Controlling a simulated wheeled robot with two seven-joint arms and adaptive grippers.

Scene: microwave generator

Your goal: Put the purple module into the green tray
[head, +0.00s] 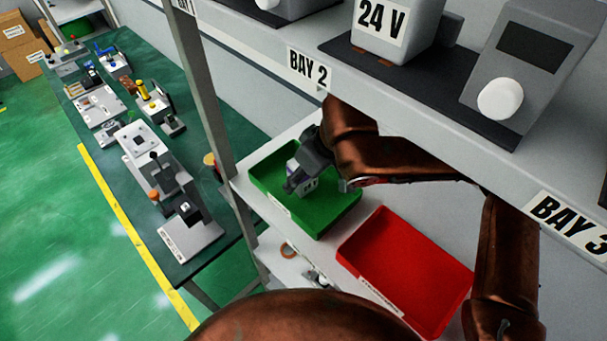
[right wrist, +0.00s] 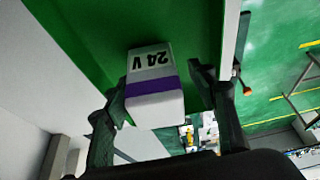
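The purple module (right wrist: 152,85) is a pale block with a purple band and a "24 V" label. In the head view the module (head: 308,185) is inside the green tray (head: 335,213), partly hidden by my right gripper (head: 300,178). In the right wrist view, the fingers of the right gripper (right wrist: 162,98) are spread on both sides of the module. A gap shows between the module and the right-hand finger; the left-hand finger is close to it, and contact is unclear. I cannot tell whether the module rests fully on the tray floor. My left gripper is not in view.
A red tray (head: 405,265) sits beside the green one and looks empty. A grey upright post (head: 212,100) stands left of the green tray. A shelf labelled BAY 2 (head: 308,68) overhangs, carrying another 24 V module (head: 392,25). A cluttered green bench (head: 105,125) stands left.

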